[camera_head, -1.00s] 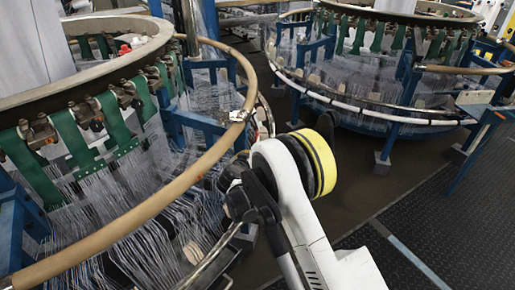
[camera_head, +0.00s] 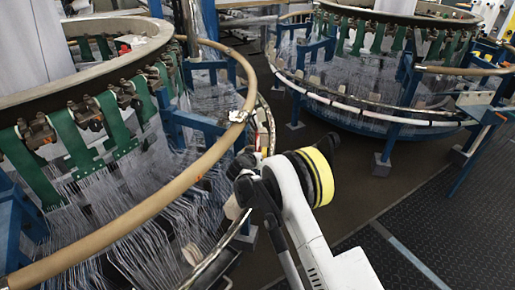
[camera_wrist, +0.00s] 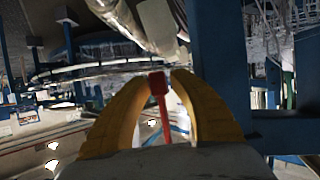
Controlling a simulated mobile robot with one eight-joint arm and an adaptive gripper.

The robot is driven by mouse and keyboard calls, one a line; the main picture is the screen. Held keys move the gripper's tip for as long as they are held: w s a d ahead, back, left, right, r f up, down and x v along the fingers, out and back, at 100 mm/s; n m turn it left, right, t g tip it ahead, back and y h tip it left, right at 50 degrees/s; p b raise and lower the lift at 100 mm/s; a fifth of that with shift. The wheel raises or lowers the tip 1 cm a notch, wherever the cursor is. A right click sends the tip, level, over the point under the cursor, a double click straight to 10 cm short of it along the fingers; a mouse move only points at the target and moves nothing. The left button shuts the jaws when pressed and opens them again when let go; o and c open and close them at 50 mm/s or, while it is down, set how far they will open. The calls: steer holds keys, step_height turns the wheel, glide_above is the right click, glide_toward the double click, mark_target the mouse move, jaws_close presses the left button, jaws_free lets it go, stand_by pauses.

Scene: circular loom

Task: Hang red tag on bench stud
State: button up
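In the wrist view, my gripper (camera_wrist: 170,77) has its two curved yellow fingers close together around the red tag (camera_wrist: 158,84). The tag's wider end sits between the fingertips, and a thin red part runs down between the fingers. The tag seems pinched, with little or no gap beside it. In the head view my arm hides most of the gripper, and the tag cannot be made out surely. I cannot identify the bench stud in either view.
A loom's tan ring rail (camera_head: 150,205) stands close left of my arm, with green straps (camera_head: 75,140) and many threads. A second loom (camera_head: 370,85) stands behind. Dark floor (camera_head: 440,230) is clear at right. In the wrist view a blue post (camera_wrist: 220,70) rises right of the fingers.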

jaws_close()
steer(key=shift+d, duration=0.15)
steer(key=shift+s+d+r, duration=0.1)
steer(key=shift+d+r, duration=0.15)
steer(key=shift+d, duration=0.15)
steer(key=shift+d, duration=0.1)
steer(key=shift+s+d+r, duration=0.1)
steer(key=shift+s+d, duration=0.05)
steer(key=shift+d, duration=0.65)
steer(key=shift+s+d+r, duration=0.1)
steer(key=shift+s+d, duration=0.1)
steer(key=shift+d, duration=0.6)
steer(key=shift+s+d+r, duration=0.1)
steer(key=shift+s+d, duration=0.05)
steer(key=shift+d, duration=0.65)
